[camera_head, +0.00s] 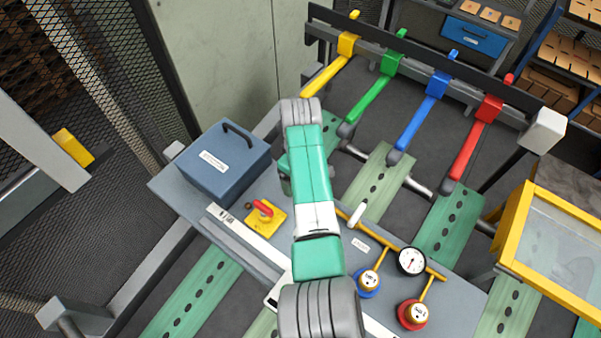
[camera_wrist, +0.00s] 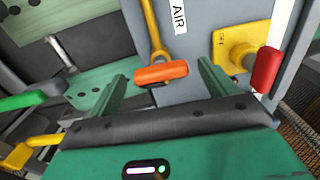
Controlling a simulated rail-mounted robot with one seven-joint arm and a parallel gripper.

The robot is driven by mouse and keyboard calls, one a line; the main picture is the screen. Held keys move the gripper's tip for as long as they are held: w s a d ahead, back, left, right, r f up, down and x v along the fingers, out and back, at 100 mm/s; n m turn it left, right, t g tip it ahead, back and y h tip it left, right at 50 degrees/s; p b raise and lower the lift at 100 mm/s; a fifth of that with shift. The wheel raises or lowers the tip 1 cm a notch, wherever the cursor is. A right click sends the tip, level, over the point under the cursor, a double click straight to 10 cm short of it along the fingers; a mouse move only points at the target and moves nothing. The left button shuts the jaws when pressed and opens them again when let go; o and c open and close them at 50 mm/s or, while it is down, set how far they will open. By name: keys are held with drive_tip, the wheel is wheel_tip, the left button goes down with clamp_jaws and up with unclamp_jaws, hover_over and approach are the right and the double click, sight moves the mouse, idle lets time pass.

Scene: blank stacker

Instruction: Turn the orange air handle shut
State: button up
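The orange air handle (camera_wrist: 154,75) shows in the wrist view as a short bar at the end of a yellow pipe (camera_wrist: 153,30). It lies nearly crosswise in the picture, beside the white AIR label (camera_wrist: 179,16). My gripper (camera_wrist: 162,69) is open, with one green finger to the left of the handle and one to the right. A gap shows on both sides, and I see no contact. How far the handle is beyond the fingertips is hard to tell. In the head view my arm hides the handle; the label (camera_head: 360,245) shows there.
A red rotary switch (camera_wrist: 265,69) on a yellow plate (camera_head: 276,215) is close to the right of my gripper in the wrist view. A blue-grey box (camera_head: 210,175), a gauge (camera_head: 411,261) and two regulators, blue (camera_head: 367,292) and red (camera_head: 412,318), stand on the panel.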

wheel_tip(320, 180, up, 8)
drive_tip(key=shift+f+b, duration=0.15)
drive_tip(key=shift+b, duration=0.35)
idle(0.4)
drive_tip(key=w+a+r+m+t+y+p, duration=0.1)
drive_tip(key=w+a+r+m+t, duration=0.15)
drive_tip(key=r+t, duration=0.55)
drive_tip(key=w+a+r+m+t+y, duration=0.1)
drive_tip(key=a+r+m+t, duration=0.2)
drive_tip(key=r, duration=1)
drive_tip(key=s+d+r+m+t, duration=0.2)
drive_tip(key=s+r+t, duration=0.5)
drive_tip(key=s+r, duration=0.5)
drive_tip(key=s+d+r+m+t+h, duration=0.1)
drive_tip(key=s+d+r+m+t, duration=0.2)
drive_tip(key=s+r+t, duration=0.4)
drive_tip(key=s+r, duration=0.5)
drive_tip(key=r, duration=0.2)
drive_tip(key=shift+s+r+h+p, duration=0.15)
drive_tip(key=shift+s+h+p, duration=0.15)
drive_tip(key=shift+p, duration=0.1)
